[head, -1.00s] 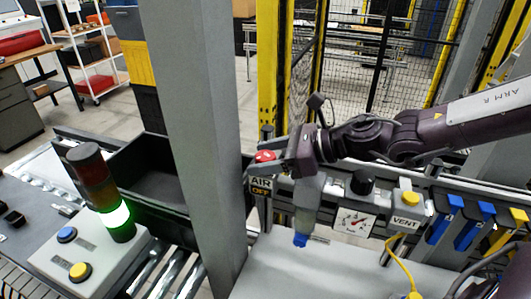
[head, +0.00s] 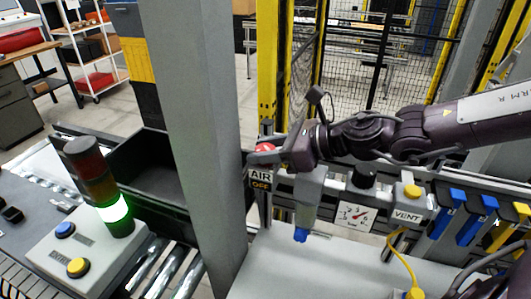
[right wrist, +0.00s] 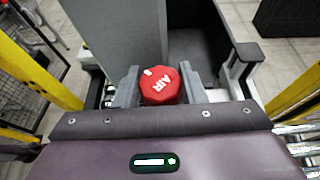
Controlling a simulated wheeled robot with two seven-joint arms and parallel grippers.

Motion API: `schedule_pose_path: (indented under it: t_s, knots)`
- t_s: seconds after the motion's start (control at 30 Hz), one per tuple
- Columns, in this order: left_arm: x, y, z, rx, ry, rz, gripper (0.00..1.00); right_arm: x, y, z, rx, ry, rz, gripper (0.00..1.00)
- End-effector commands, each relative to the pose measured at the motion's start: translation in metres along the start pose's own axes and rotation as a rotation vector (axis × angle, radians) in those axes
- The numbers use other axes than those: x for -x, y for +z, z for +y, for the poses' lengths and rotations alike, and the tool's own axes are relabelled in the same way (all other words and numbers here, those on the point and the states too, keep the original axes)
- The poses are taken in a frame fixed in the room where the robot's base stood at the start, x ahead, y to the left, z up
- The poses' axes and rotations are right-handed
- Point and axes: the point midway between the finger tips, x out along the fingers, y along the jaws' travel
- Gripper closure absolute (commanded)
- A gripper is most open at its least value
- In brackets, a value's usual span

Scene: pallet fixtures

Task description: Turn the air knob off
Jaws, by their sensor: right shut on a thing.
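The red air knob (head: 265,147) sits above a sign (head: 260,178) reading AIR and OFF, beside the grey post. In the right wrist view, the knob (right wrist: 160,86) is a faceted red cap with white AIR lettering lying tilted and a small white mark near its upper left rim. My right gripper (head: 268,156) reaches it from the right and is shut on it. In the right wrist view, the fingers of the right gripper (right wrist: 160,90) lie on either side of the knob. The fingers partly hide the knob in the head view. My left gripper is not in view.
The grey post (head: 205,150) stands close left of the knob. A blue-tipped grey cylinder (head: 307,205), a pressure gauge (head: 353,214) and a yellow VENT button (head: 412,191) are to the right. A black bin (head: 150,170) and a lit green stack light (head: 114,208) are at left.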

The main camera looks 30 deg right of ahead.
Motion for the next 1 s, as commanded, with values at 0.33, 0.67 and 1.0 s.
schedule_pose_path:
  t_s: [0.33, 0.67, 1.0]
  knots:
    - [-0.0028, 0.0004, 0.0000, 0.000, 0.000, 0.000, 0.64, 0.0003, -0.0001, 0.0004, -0.010, -0.025, 0.000, 0.86]
    - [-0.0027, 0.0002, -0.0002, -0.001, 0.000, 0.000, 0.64, 0.0003, 0.0000, 0.0004, -0.009, -0.025, -0.001, 0.41]
    - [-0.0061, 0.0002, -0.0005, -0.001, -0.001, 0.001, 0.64, 0.0088, 0.0004, -0.0001, -0.005, -0.027, -0.002, 0.41]
